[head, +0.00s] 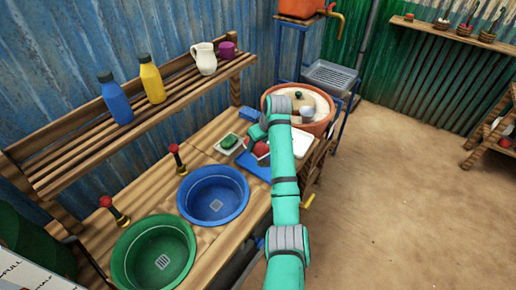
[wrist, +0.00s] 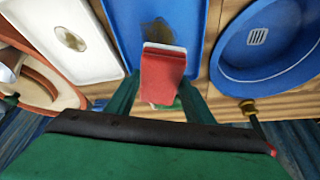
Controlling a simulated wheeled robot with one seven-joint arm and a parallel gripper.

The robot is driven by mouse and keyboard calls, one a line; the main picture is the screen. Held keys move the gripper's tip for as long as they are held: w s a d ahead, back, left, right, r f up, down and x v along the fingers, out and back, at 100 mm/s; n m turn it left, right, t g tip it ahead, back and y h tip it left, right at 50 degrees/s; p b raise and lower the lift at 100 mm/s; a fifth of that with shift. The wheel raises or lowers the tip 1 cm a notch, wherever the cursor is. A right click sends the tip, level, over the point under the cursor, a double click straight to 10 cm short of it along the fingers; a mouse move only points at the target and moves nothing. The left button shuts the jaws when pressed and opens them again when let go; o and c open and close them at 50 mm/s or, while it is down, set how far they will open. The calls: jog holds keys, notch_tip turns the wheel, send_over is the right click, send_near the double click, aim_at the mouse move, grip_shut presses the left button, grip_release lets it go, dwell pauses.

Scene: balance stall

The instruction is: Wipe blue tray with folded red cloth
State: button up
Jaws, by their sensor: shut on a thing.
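The blue tray (head: 255,168) lies on the wooden bench, partly hidden by my arm in the head view. In the wrist view the blue tray (wrist: 205,25) carries a dark brown smudge (wrist: 158,32) near its middle. My gripper (wrist: 160,98) is shut on the folded red cloth (wrist: 163,72), which sits between the two fingers. The cloth also shows as a red patch in the head view (head: 261,149). The cloth is over the tray, just beside the smudge. I cannot tell whether it touches the tray surface.
A white tray (wrist: 60,12) with another brown smudge lies beside the blue one. A blue basin (head: 213,195), a green basin (head: 153,254), a green soap (head: 229,141) in a dish and a clay basin (head: 318,126) stand around. Bottles (head: 152,80) stand on the rear shelf.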

aim_at(258, 145)
jog(key=shift+r, duration=0.8)
jog(key=shift+r, duration=1.5)
